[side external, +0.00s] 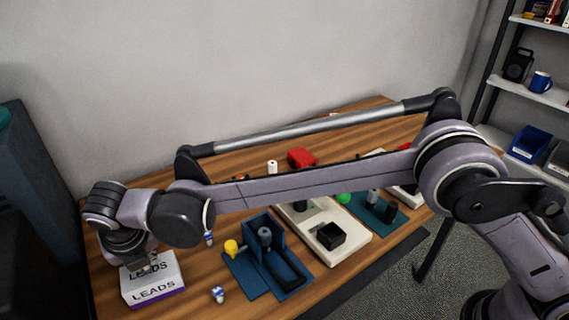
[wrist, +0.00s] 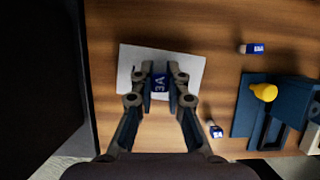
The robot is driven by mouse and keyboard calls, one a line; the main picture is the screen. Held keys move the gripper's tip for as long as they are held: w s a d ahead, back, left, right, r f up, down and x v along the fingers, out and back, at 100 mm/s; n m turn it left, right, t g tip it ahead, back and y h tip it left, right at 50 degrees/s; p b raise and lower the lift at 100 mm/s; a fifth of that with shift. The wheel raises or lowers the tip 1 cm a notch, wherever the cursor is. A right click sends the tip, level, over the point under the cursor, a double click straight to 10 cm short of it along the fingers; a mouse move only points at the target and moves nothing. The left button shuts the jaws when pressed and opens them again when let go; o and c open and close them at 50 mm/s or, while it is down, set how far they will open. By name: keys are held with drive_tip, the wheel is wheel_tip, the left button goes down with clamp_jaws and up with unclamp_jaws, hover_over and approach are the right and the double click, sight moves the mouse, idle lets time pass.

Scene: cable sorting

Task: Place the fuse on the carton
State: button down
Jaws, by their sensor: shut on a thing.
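The carton (side external: 153,280) is a white box with a purple lower edge and the word LEADS, at the table's near left corner. Its white top (wrist: 132,70) fills the middle of the wrist view. My gripper (wrist: 160,82) is over the carton top, shut on a blue fuse (wrist: 160,86) marked 3A. In the side external view my gripper (side external: 147,266) is low at the carton's top, and the fuse is not clearly visible there. I cannot tell whether the fuse touches the carton.
Two other blue and white fuses lie on the wood, one (wrist: 252,48) beyond and one (wrist: 215,130) nearer, right of the carton. A blue holder (side external: 262,262) with a yellow knob (side external: 231,247) stands further right. A cream tray (side external: 345,246) lies beyond it.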

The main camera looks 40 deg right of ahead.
drive_tip(key=shift+f, duration=0.15)
drive_tip(key=c, duration=1.3)
unclamp_jaws()
drive_tip(key=shift+c, duration=0.2)
